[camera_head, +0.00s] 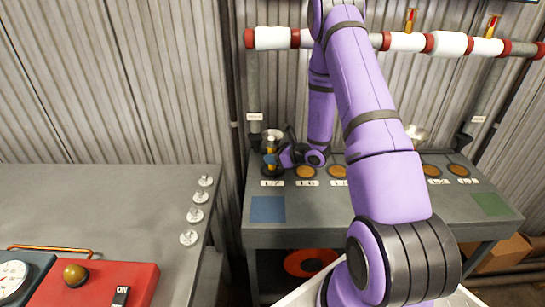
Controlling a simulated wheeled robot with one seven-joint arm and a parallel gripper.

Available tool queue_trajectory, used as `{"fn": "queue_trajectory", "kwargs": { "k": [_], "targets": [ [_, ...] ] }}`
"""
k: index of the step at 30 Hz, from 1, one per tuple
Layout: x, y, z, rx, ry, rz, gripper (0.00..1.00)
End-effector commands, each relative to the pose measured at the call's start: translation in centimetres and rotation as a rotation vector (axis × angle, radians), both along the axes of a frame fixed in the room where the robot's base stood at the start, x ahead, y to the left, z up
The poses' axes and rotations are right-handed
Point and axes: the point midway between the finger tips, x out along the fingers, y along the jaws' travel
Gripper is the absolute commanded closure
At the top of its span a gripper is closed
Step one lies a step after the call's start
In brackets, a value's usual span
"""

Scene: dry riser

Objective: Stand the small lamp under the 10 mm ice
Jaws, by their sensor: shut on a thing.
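My gripper (277,157) is at the left back of the grey bench, small in view. It is shut on a small upright object with dark and yellow parts (270,145), which looks like the small lamp. The object is over the leftmost place in the row of labelled spots; whether it touches the bench I cannot tell. White ice sleeves (272,38) between red collars run along the pipe above. My arm hides part of the pipe, and I cannot read which sleeve is the 10 mm one.
Copper-coloured discs (305,172) with labels line the grey bench (310,210). It has a blue pad (268,209), a green pad (491,204) and a metal bowl (418,135). A left table (100,210) bears several small metal pieces (195,214) and a red switch box (95,285).

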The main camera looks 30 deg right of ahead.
Motion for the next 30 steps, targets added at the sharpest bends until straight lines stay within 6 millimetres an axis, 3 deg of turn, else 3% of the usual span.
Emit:
{"fn": "queue_trajectory", "kwargs": {
  "k": [2,3,6,17,30],
  "targets": [
    [0.0,0.0,-0.1,0.000,-0.001,0.000,1.00],
    [0.0,0.0,-0.2,0.000,0.000,0.000,0.62],
    [0.0,0.0,-0.2,0.000,0.000,0.000,0.41],
    [-0.1,-0.1,0.2,0.000,0.000,-0.001,0.41],
    [-6.4,-3.7,3.1,-0.001,0.000,-0.004,0.41]
  ]
}}
